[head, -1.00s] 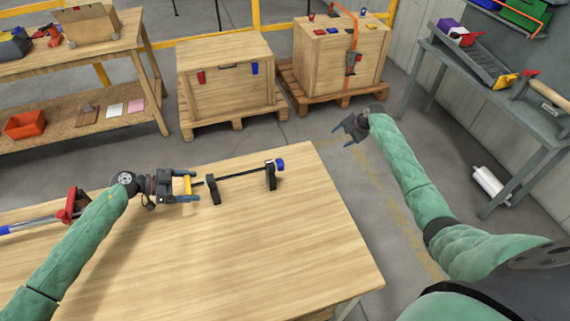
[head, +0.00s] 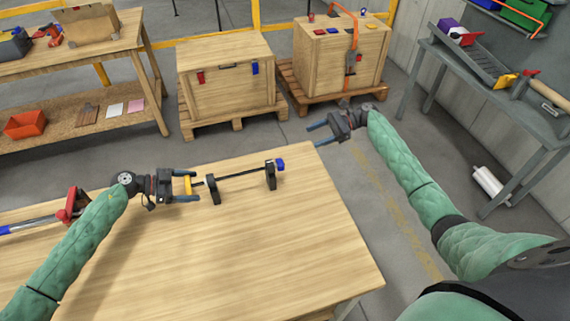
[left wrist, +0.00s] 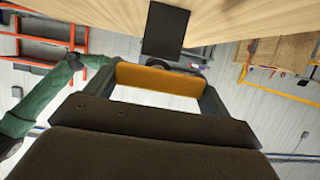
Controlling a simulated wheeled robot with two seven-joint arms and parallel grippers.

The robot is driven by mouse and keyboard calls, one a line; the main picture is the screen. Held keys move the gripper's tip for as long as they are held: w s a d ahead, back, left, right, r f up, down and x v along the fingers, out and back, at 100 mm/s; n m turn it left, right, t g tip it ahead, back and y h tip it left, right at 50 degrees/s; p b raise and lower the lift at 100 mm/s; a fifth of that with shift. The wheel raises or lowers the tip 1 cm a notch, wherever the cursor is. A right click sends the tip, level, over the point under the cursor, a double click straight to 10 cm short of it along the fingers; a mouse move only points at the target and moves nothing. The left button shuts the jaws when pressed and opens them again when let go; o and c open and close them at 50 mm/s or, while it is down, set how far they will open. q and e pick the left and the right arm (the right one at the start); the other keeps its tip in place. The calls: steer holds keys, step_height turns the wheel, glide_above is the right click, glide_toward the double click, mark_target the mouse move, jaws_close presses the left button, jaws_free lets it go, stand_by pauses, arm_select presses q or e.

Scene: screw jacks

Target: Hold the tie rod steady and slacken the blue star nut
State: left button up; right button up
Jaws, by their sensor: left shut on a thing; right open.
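The tie rod (head: 240,174) is a thin dark rod running between two black stands on the wooden table. The blue star nut (head: 280,164) is at its right end, by the far stand (head: 270,175). A yellow bar (head: 188,185) is at its left end, beside the near stand (head: 213,190). My left gripper (head: 196,186) is shut on the yellow bar, which also spans between its fingers in the left wrist view (left wrist: 158,78). My right gripper (head: 312,138) is open and empty, beyond the table's far right corner and right of the blue star nut, apart from it.
The front and right of the wooden table (head: 250,250) are clear. A red clamp-like item (head: 72,207) lies at the table's left, by my left arm. Two wooden crates (head: 225,85) on pallets stand behind. A grey bench (head: 470,80) stands at right.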

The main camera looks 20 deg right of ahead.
mark_target(280, 164)
steer(key=s+f+m+y, duration=0.1)
steer(key=s, duration=0.1)
steer(key=s+a+f+m+y, duration=0.1)
steer(key=f, duration=0.1)
steer(key=s+a+f+m+y, duration=0.1)
steer(key=s, duration=0.1)
steer(key=shift+s+a+f+g, duration=0.1)
steer(key=shift+s+f+g, duration=0.15)
steer(key=shift+s+g, duration=0.1)
steer(key=a, duration=1.2)
steer(key=shift+c, duration=0.2)
steer(key=c, duration=0.9)
